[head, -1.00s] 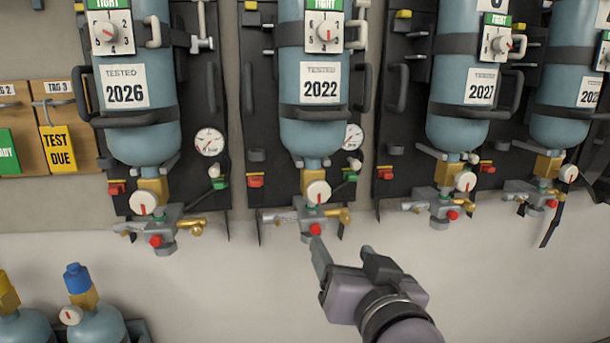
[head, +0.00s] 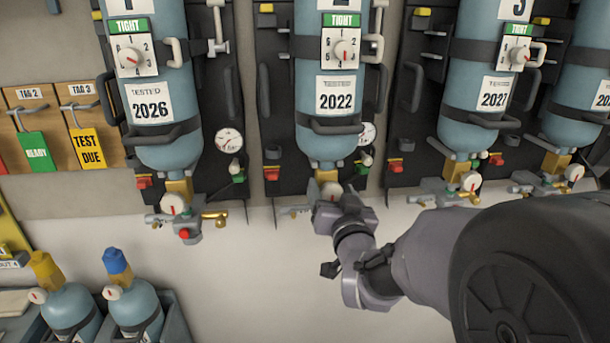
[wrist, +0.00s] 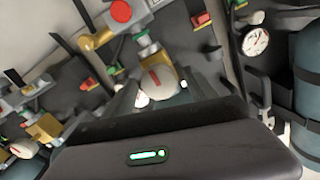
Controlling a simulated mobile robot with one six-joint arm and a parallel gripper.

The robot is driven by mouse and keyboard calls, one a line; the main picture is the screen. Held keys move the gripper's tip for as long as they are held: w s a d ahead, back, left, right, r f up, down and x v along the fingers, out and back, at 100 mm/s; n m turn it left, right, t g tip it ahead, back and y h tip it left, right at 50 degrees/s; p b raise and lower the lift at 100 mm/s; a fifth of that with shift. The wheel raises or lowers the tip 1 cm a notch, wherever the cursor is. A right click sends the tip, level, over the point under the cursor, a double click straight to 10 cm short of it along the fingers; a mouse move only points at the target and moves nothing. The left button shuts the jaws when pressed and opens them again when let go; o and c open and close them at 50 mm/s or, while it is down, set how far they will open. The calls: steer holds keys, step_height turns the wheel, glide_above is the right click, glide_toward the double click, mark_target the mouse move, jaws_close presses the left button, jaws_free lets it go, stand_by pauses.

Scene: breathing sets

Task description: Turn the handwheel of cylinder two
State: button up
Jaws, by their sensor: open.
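Cylinder two (head: 318,60) is the blue-grey bottle with a green TIGHT tag and a 2022 label, mounted upright on a dark backplate. Its handwheel (head: 331,189), a pale round knob with a red mark, is at the valve below the bottle. My gripper (head: 330,204) is at this valve and hides much of its lower part in the head view. In the wrist view, the handwheel (wrist: 160,80) faces me, just beyond and between the open jaws. Whether the fingers touch its rim cannot be told. A red button (wrist: 121,10) sits on the valve block.
Neighbouring bottles (head: 163,75) with similar valves hang on both sides. A pressure gauge (head: 367,133) is close to the right of cylinder two's lower end. Two loose cylinders (head: 133,303) stand at the lower left. The wall below the valves is clear.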

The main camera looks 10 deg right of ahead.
steer(key=shift+w, duration=0.25)
steer(key=c, duration=1.4)
steer(key=shift+f+n+b, duration=0.1)
steer(key=shift+n+b, duration=0.2)
steer(key=shift+b, duration=0.25)
steer(key=n+b, duration=0.2)
steer(key=shift+a+f+b, duration=0.1)
steer(key=shift+f+b, duration=0.05)
steer(key=shift+b, duration=0.25)
steer(key=n+b, duration=0.2)
steer(key=b, duration=0.1)
steer(key=shift+n, duration=0.3)
steer(key=n+b, duration=0.3)
steer(key=n, duration=0.1)
steer(key=shift+a+b, duration=0.15)
steer(key=shift+b, duration=0.15)
steer(key=shift+n+b, duration=0.7)
steer(key=shift+n, duration=0.6)
steer(key=shift+r, duration=0.2)
